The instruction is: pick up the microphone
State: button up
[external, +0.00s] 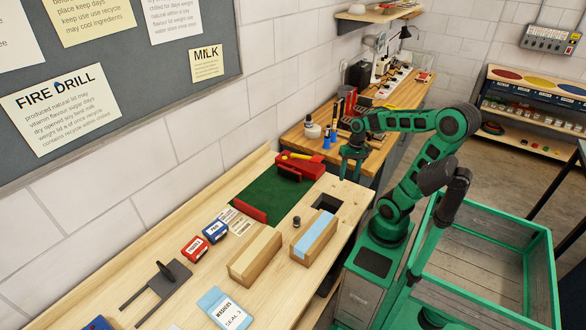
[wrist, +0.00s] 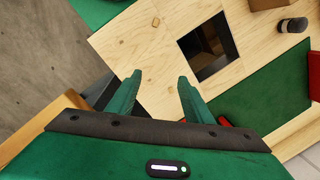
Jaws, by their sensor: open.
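A small dark, stubby cylinder (external: 297,222), which looks like the microphone, stands on the light wooden bench (external: 345,215) between the green mat and a wooden box. It also shows in the wrist view (wrist: 292,25) near the upper right corner, with a dark body and a paler end. Its details are too small to tell. My gripper (external: 352,172) hangs near the far right end of the bench, well apart from the cylinder. In the wrist view my gripper (wrist: 158,82) has its two green fingers spread with nothing between them.
A square hole (external: 327,202) opens in the bench between my gripper and the cylinder. A blue-topped wooden box (external: 315,238) stands close beside the cylinder. A green mat (external: 262,188) with red edge pieces lies behind. A red box (external: 305,167) stands at the far end.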

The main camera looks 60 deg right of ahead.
jog(key=w+a, duration=0.1)
jog(key=w+a+f+m+y, duration=0.1)
jog(key=a, duration=0.1)
jog(key=w+a+f+y, duration=0.1)
jog(key=w+a, duration=0.1)
jog(key=shift+a+f+m, duration=0.15)
jog(key=shift+a+m, duration=0.05)
jog(key=shift+m, duration=0.1)
jog(key=w+a+r+m+g+y, duration=0.1)
jog(key=w+a+r+m+y, duration=0.15)
jog(key=a+m+y, duration=0.4)
jog(key=w+a+r+m+y, duration=0.1)
jog(key=w+a+r+y, duration=0.15)
jog(key=a, duration=0.75)
send_near(297, 220)
jog(key=shift+w+d+f+y, duration=0.1)
jog(key=shift+d+f+y, duration=0.15)
jog(key=shift+d, duration=0.25)
jog(key=shift+d+f+y, duration=0.15)
jog(key=shift+d+f, duration=0.25)
jog(key=shift+d, duration=0.1)
jog(key=shift+a+f, duration=0.2)
jog(key=x, duration=0.5)
jog(key=shift+w+x, duration=0.15)
jog(key=shift+x, duration=1.2)
jog(key=shift+w+x, duration=0.15)
jog(key=shift+x, duration=1.15)
jog(key=shift+f, duration=0.1)
jog(key=c, duration=1.1)
